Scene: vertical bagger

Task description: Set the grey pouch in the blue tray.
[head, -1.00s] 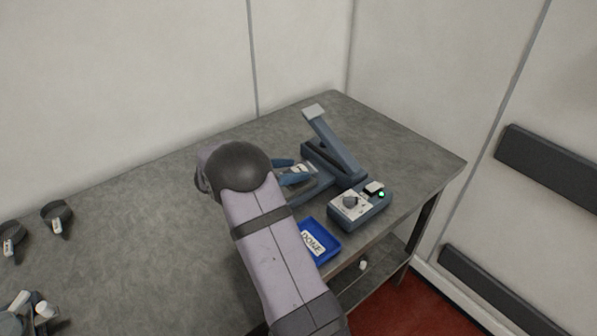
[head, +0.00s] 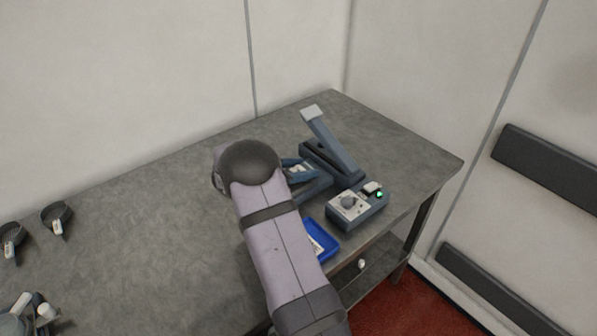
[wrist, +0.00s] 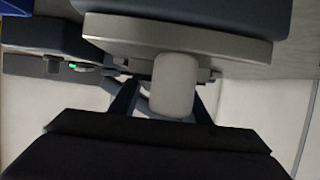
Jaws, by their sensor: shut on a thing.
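My gripper (head: 303,169) is at the sealer, largely hidden behind my own arm in the head view. It is shut on a small pale thing, which I take to be the grey pouch (head: 298,168); only a bit shows between the blue fingers. In the wrist view a pale grey rounded shape (wrist: 175,85) stands between the dark fingers, but I cannot tell surely that it is the pouch. The blue tray (head: 326,240) lies at the table's front edge, nearer than the gripper. My arm covers its left part and most of its white label.
The blue-grey sealer (head: 333,146) has its long arm raised, close behind the gripper. A control box (head: 357,206) with a knob and a green light stands right of the tray. Dark round holders (head: 56,218) sit at the far left. The table's middle left is clear.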

